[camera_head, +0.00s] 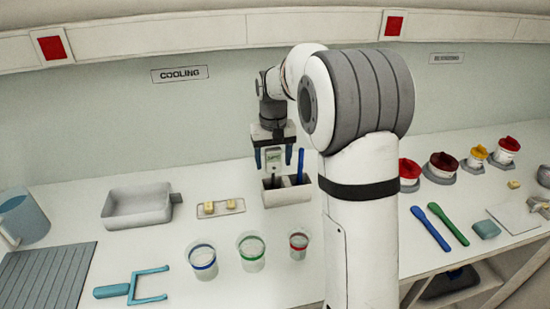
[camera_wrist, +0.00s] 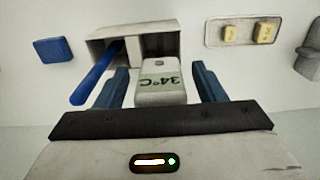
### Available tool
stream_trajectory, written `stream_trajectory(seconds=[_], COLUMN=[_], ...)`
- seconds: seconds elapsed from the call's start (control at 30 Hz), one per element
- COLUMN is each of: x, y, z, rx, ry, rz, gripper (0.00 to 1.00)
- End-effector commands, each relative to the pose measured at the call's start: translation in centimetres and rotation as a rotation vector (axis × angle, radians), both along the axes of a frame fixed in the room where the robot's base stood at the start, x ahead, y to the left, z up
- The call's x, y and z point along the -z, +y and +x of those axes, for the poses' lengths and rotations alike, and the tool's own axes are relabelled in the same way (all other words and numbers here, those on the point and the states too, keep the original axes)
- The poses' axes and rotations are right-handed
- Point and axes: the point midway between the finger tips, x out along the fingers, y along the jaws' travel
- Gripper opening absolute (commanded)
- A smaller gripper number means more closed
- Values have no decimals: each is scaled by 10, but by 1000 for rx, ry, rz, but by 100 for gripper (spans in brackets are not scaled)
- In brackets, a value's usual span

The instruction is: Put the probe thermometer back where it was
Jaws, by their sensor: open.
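The probe thermometer (camera_head: 272,158) stands upright in the left compartment of a pale two-part holder (camera_head: 286,197). Its white head with a green display reading 34°C shows in the wrist view (camera_wrist: 160,94). My gripper (camera_head: 272,160) is above the holder with its blue fingers on either side of the thermometer head. In the wrist view my gripper (camera_wrist: 163,84) is open, with a gap showing between each finger and the head. The probe's lower part is hidden inside the holder.
A blue-handled tool (camera_head: 301,163) stands in the holder's other compartment, close to my gripper. A tray with yellow blocks (camera_head: 236,209) and a grey pan (camera_head: 136,207) lie to the left. Several cups (camera_head: 251,255) stand in front. A blue block (camera_wrist: 53,50) lies near the holder.

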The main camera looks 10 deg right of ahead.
Motion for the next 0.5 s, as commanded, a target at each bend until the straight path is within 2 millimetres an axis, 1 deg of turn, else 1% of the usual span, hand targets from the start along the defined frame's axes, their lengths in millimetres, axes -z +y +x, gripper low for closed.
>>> stream_trajectory(seconds=[0.17,0.5], x=[-19,-91], y=[0,1], z=[1,1], rx=[-1,-1], ry=[-5,-5], rz=[0,0], gripper=[63,63])
